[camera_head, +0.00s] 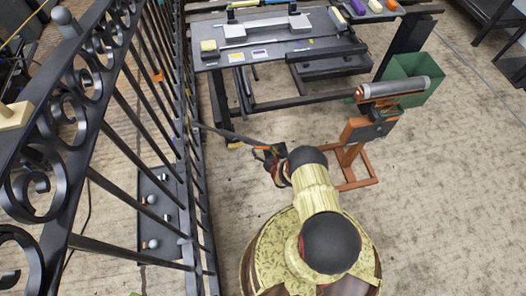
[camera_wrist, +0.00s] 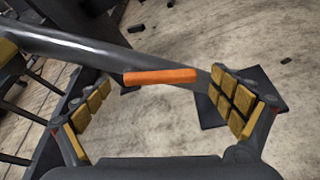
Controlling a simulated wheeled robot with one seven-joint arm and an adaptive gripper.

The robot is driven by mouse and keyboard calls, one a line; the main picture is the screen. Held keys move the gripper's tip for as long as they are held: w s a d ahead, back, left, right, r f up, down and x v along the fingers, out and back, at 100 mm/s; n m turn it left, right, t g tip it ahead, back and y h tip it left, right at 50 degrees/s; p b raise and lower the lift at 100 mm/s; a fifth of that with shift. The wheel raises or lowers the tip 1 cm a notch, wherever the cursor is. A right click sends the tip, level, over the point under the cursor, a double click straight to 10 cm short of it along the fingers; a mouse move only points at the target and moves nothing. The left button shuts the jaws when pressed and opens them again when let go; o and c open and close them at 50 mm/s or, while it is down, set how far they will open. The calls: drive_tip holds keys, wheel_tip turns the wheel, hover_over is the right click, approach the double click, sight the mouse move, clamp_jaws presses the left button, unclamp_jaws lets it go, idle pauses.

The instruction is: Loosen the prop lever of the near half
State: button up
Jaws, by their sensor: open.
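The near half of the black scroll gate (camera_head: 130,95) stands at the left in the head view. A dark prop bar (camera_head: 228,133) slopes from it down towards my gripper (camera_head: 273,160). In the wrist view the prop bar (camera_wrist: 75,42) crosses the top from upper left to right. The orange lever (camera_wrist: 160,76) lies along its lower edge, and shows small in the head view (camera_head: 262,148). My gripper (camera_wrist: 160,92) is open, with yellow-padded fingers left and right of the lever. I cannot tell whether either finger touches the bar or lever.
A dark plate (camera_wrist: 262,95) lies on the floor beyond the right finger. A workbench (camera_head: 275,46) stands beyond my arm. An orange roller stand (camera_head: 360,135) and green bin (camera_head: 420,75) are to the right. Bare floor (camera_head: 440,190) is free at the lower right.

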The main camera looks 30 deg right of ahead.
drive_tip(key=shift+w+f, duration=0.25)
drive_tip(key=shift+w, duration=0.45)
drive_tip(key=c, duration=0.3)
